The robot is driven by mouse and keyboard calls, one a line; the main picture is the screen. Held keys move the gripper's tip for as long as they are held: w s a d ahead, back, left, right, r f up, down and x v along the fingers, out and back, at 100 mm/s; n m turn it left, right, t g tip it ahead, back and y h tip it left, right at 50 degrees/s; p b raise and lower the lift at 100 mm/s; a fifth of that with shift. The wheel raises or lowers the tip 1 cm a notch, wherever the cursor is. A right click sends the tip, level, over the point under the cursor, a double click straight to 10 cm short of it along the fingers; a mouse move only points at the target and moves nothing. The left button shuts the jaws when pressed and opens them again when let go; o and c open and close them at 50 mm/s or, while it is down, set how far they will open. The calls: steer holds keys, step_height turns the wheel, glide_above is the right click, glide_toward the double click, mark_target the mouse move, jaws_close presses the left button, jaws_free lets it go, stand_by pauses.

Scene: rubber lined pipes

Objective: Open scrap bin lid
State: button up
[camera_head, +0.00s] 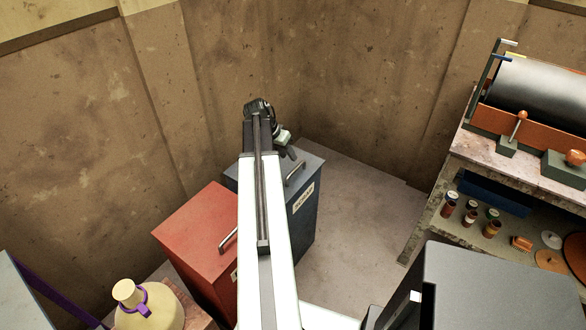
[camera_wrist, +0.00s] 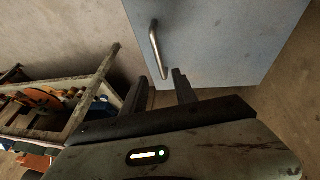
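A dark blue-grey bin (camera_head: 303,215) with a pale label, too small to read with certainty, stands near the wall corner. Its flat lid is down and carries a metal bar handle (camera_head: 294,173). In the wrist view the blue-grey lid (camera_wrist: 220,40) fills the upper right, with the handle (camera_wrist: 157,50) near its left side. My gripper (camera_head: 287,145) is above the far part of this lid. In the wrist view my gripper (camera_wrist: 160,85) has its two dark fingers apart and nothing between them. The handle's lower end shows near the right fingertip; contact cannot be told.
A red bin (camera_head: 195,240) with its own handle stands left of the blue-grey bin, partly behind my arm. A workbench (camera_head: 450,150) with a roller and shelf items is at the right. A yellow jug (camera_head: 150,308) is at lower left. Floor right of the bins is clear.

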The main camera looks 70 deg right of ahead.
mark_target(296, 168)
steer(key=b+x, duration=0.7)
steer(key=x, duration=0.1)
steer(key=shift+w+a, duration=0.1)
steer(key=shift+w, duration=0.05)
steer(key=shift+r, duration=0.15)
jaws_close()
steer(key=shift+a, duration=0.1)
stand_by(0.9)
